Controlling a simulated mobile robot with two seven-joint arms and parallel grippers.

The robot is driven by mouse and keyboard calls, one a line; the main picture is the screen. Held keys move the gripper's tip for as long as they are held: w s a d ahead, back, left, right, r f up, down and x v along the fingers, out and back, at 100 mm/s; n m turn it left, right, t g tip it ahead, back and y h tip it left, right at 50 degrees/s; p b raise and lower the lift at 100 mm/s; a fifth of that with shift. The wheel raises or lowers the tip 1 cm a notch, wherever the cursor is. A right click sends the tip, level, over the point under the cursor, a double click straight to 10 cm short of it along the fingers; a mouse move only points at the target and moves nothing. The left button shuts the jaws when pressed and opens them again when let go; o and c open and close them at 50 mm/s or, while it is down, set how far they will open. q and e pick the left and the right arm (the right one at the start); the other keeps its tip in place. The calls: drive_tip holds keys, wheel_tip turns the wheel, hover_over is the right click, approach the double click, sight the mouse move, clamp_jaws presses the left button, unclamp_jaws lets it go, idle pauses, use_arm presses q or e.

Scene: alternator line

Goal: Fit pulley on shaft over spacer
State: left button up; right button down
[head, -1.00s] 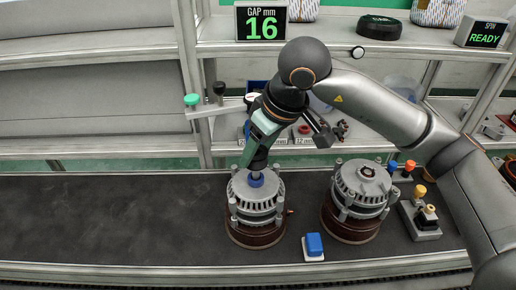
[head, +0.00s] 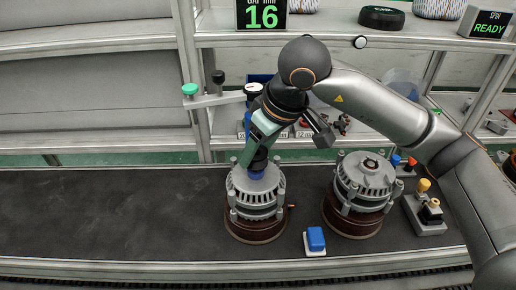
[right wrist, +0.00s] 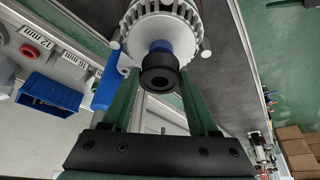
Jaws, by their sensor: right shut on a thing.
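My right gripper (right wrist: 159,76) has its green fingers shut on a dark round piece with a centre hole, which I take for the pulley (right wrist: 158,82). In the right wrist view it lines up with a blue collar (right wrist: 160,46), the likely spacer, at the top of the left alternator (right wrist: 150,25). I cannot tell whether pulley and collar touch. In the head view the right gripper (head: 257,163) is above the left alternator (head: 256,193), with blue (head: 257,173) showing below it. The fingers and wrist hide the pulley and shaft there. My left gripper is not in view.
A second alternator (head: 365,178) stands to the right, on the same dark belt (head: 110,220). A blue button block (head: 315,239) sits between them in front. A bracket with a green knob (head: 190,89) and the part shelf are behind. The gap display (head: 262,13) reads 16.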

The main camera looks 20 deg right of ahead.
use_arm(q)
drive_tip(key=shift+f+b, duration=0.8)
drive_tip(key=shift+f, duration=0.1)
use_arm(e)
drive_tip(key=shift+f, duration=0.9)
drive_tip(key=shift+c, duration=0.4)
unclamp_jaws()
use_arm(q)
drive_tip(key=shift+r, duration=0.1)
use_arm(e)
drive_tip(key=shift+s+d+r, duration=0.1)
drive_tip(key=shift+r, duration=0.25)
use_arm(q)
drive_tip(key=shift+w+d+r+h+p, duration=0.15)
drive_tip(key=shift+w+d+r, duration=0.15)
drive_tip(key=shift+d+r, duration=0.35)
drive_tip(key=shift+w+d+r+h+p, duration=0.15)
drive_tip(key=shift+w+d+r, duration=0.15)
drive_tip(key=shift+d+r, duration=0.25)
use_arm(e)
drive_tip(key=v, duration=1.2)
drive_tip(key=shift+s+f, duration=0.1)
